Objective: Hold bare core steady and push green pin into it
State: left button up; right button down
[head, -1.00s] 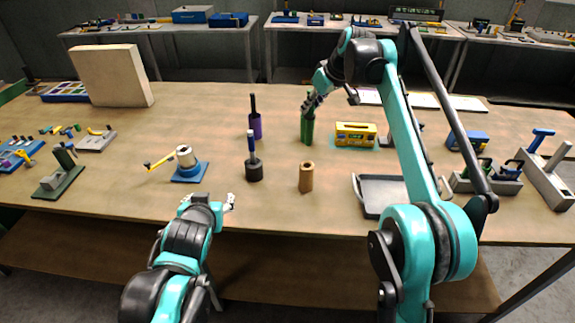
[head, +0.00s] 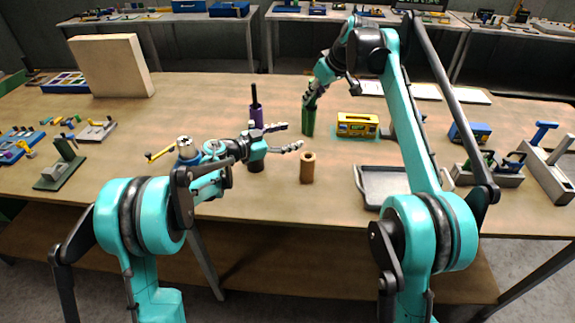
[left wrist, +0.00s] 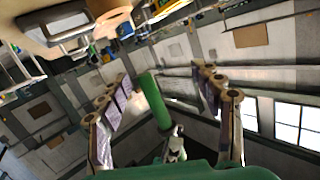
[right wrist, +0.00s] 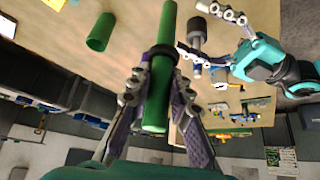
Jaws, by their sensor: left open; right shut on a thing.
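The bare core (head: 307,168) is a tan-brown upright cylinder with a hole in its top, standing on the table in the head view. My left gripper (head: 290,137) is open and empty, just left of and above the core, its fingers pointing right. My right gripper (head: 312,95) is farther back, shut on the green pin (right wrist: 168,25), which runs lengthwise between its fingers in the right wrist view. A thicker green cylinder (head: 308,123) stands below the right gripper. I cannot tell whether the pin's end is inside it.
A purple cylinder (head: 256,117) with a dark pin stands behind my left gripper. A dark die (head: 256,166) is partly hidden under it. A yellow box (head: 357,124) and a grey tray (head: 380,187) lie to the right. Table in front of the core is clear.

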aim_at(307, 168)
pick_arm(q)
jog(key=f+g, duration=0.1)
jog(key=f, duration=0.2)
jog(key=s+f+g, duration=0.1)
jog(key=f, duration=0.3)
jog(key=s+f+g, duration=0.1)
jog(key=f+g, duration=0.1)
jog(key=f, duration=0.1)
jog(key=shift+f+m, duration=0.15)
jog(key=shift+m, duration=0.15)
jog(key=shift+d+f+y, duration=0.2)
jog(key=shift+f+y, duration=0.05)
jog(key=shift+y, duration=0.05)
jog(key=x, duration=1.1)
jog(key=shift+w+d, duration=0.1)
jog(key=shift+d, duration=0.2)
jog(key=shift+c, duration=0.4)
jog(key=c, duration=1.3)
jog(key=shift+c, duration=0.2)
